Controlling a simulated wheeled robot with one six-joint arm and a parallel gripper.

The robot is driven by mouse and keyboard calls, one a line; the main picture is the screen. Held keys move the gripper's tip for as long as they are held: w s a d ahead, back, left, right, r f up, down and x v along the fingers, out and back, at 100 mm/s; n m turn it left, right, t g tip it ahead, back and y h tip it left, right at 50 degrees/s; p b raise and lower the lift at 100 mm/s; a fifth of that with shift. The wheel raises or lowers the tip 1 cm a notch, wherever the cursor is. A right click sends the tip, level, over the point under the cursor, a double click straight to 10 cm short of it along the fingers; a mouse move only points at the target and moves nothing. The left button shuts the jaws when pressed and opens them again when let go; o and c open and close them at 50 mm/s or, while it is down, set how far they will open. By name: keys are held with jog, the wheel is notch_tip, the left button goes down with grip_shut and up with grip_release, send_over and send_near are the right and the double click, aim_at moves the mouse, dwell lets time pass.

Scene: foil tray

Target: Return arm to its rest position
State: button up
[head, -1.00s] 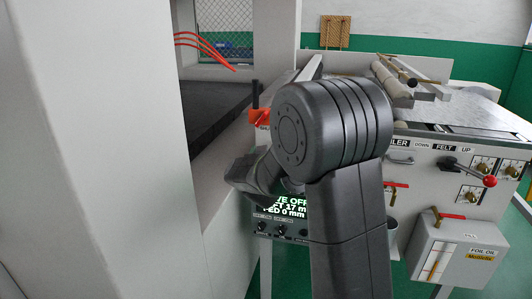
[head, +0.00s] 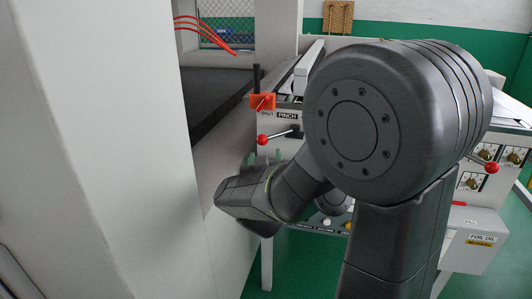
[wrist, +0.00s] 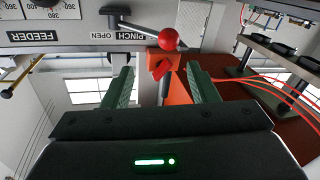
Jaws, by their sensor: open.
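My gripper (wrist: 161,82) is open in the wrist view, its two green fingers apart with nothing held between them. Beyond the fingertips is a lever with a red ball knob (wrist: 168,39), beside the PINCH and OPEN labels. The knob looks clear of both fingers. In the head view this red knob (head: 262,140) stands left of its pivot, below the SHUT and PINCH labels. My arm is bent, its large joint filling the right centre of the head view. My wrist hangs low at left centre, near the white wall.
A white wall (head: 110,150) stands close on the left. An orange block (head: 262,102) with a dark handle sits above the lever. Another red-knobbed lever (head: 491,167) and a foil oil box (head: 475,240) are at right. Red hoses (head: 205,32) hang at upper left.

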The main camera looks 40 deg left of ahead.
aim_at(267, 141)
dwell(0.4)
jog(key=x, duration=1.1)
jog(key=shift+f, duration=0.35)
jog(key=shift+d, duration=0.1)
